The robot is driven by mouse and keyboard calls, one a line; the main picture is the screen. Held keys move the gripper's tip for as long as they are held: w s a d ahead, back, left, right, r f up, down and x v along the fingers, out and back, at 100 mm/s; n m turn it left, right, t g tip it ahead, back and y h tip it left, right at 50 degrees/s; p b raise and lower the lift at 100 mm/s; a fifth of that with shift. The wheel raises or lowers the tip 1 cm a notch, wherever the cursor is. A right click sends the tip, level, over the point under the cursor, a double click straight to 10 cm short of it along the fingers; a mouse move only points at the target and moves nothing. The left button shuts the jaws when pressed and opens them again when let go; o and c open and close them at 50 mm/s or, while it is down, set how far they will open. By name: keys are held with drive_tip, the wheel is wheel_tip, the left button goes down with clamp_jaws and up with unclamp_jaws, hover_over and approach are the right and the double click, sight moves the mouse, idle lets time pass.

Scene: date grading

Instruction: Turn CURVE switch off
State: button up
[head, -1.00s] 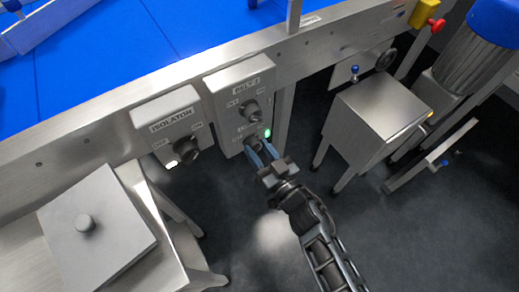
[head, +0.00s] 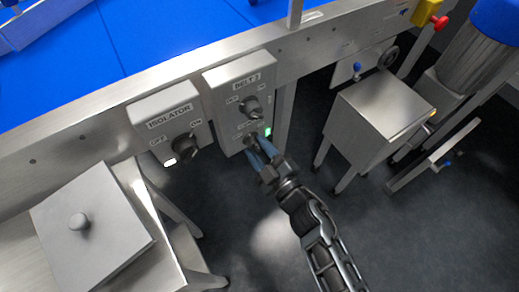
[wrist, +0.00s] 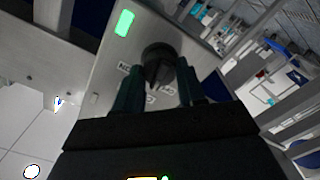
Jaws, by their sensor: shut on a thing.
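A grey control box (head: 232,92) labelled BELT 2 hangs under the conveyor edge. It has an upper black knob (head: 250,106) and a lower dark knob (head: 249,140), whose label is partly covered and hard to read. A green lamp (head: 268,131) beside the lower knob is lit and also shows in the wrist view (wrist: 125,22). My gripper (head: 258,151) reaches the lower knob from the front. In the wrist view my two fingers are shut on this knob (wrist: 160,58), one on each side. The knob's exact angle is hard to tell.
An ISOLATOR box (head: 165,112) with a black knob and a lit white lamp (head: 170,161) is close on the left. A steel lidded bin (head: 90,228) stands lower left. A steel cabinet (head: 378,115) stands on the right. Dark open floor lies below.

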drive_tip(key=n+b, duration=0.1)
drive_tip(key=n, duration=0.2)
drive_tip(key=shift+f+n, duration=0.15)
drive_tip(key=shift+n, duration=0.15)
drive_tip(key=shift+n+b, duration=0.55)
drive_tip(key=shift+n, duration=1.15)
drive_tip(key=o, duration=1.1)
drive_tip(key=shift+c, duration=0.2)
drive_tip(key=shift+s, duration=0.1)
drive_tip(key=v, duration=0.7)
drive_tip(key=shift+s+d+p, duration=0.2)
drive_tip(key=shift+s+p, duration=0.05)
drive_tip(key=shift+p, duration=0.15)
